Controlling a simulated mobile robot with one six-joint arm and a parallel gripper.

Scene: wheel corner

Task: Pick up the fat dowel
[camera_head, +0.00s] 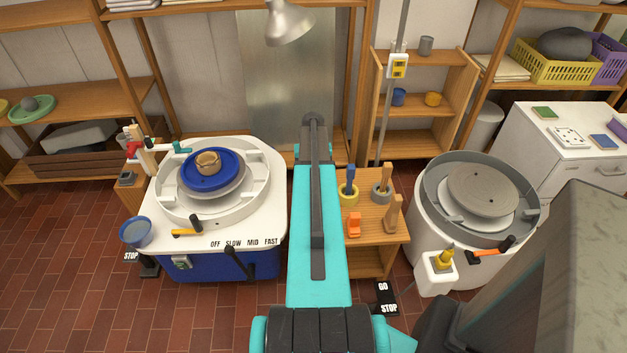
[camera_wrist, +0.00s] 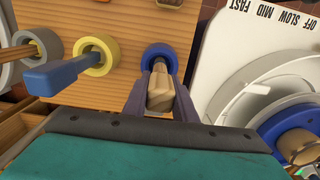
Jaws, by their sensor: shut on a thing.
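The fat dowel (camera_wrist: 160,96) is a short, thick piece of pale wood in the wrist view. My gripper (camera_wrist: 161,80) is shut on it, with one grey finger on each side. The dowel's far end overlaps a blue ring holder (camera_wrist: 158,50) on the wooden stand (camera_wrist: 122,22). I cannot tell whether that end is still inside the ring or just clear of it. In the head view my own arm hides the gripper, the dowel and the blue ring.
On the stand (camera_head: 376,215), a blue-handled tool (camera_wrist: 62,75) sits in a yellow ring (camera_wrist: 97,46), beside a grey ring (camera_wrist: 47,38) with a wooden tool. An orange block (camera_head: 354,226) stands nearer. Pottery wheels flank the stand, left (camera_head: 160,215) and right (camera_head: 425,225).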

